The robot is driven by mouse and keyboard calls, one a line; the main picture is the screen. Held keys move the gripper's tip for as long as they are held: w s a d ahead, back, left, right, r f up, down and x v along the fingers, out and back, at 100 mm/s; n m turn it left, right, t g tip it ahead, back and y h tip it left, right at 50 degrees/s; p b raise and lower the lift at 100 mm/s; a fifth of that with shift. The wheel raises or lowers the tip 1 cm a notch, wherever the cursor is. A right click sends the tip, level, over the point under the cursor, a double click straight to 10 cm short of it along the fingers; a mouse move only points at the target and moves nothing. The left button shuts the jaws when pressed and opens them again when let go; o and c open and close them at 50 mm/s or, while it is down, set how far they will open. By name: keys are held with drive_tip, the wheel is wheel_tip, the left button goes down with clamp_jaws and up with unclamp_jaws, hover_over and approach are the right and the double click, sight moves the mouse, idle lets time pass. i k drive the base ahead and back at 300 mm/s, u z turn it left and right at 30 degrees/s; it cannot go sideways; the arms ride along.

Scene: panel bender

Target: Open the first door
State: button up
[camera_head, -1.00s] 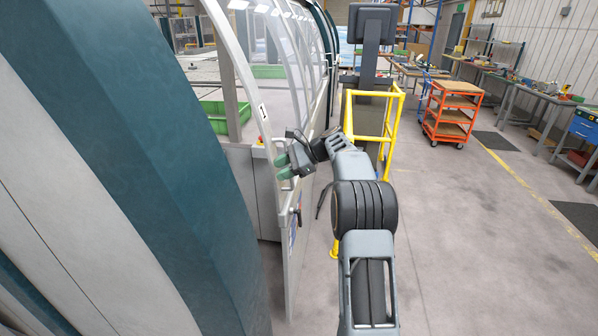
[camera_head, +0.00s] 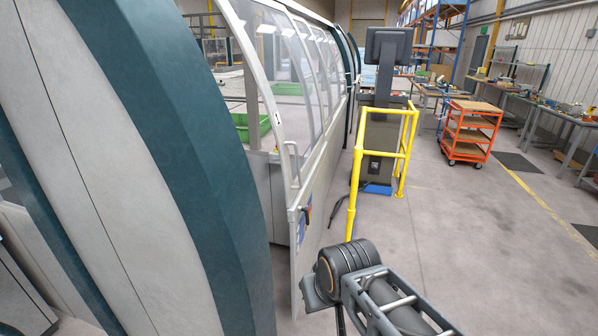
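The first door (camera_head: 311,206) is the nearest white panel of the machine, with a curved clear window in its upper part. Its near edge stands apart from the teal machine frame (camera_head: 190,150), and the inside shows through the gap, so it is at least partly open. A light handle (camera_head: 292,165) is on the door near that edge, with nothing holding it. My arm comes in from the bottom right and its joint is low, in front of the door's lower part.
A yellow guard rail (camera_head: 352,196) stands right of the door, around a control console (camera_head: 384,55). An orange cart (camera_head: 470,132) and workbenches are farther right. A green bin (camera_head: 241,125) shows inside the machine. Grey floor (camera_head: 440,250) is clear at the right.

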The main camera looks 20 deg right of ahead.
sight(308, 189)
drive_tip(key=u, duration=0.65)
drive_tip(key=k, duration=0.15)
drive_tip(key=z, duration=1.4)
drive_tip(key=i, duration=1.2)
drive_tip(key=u, duration=0.8)
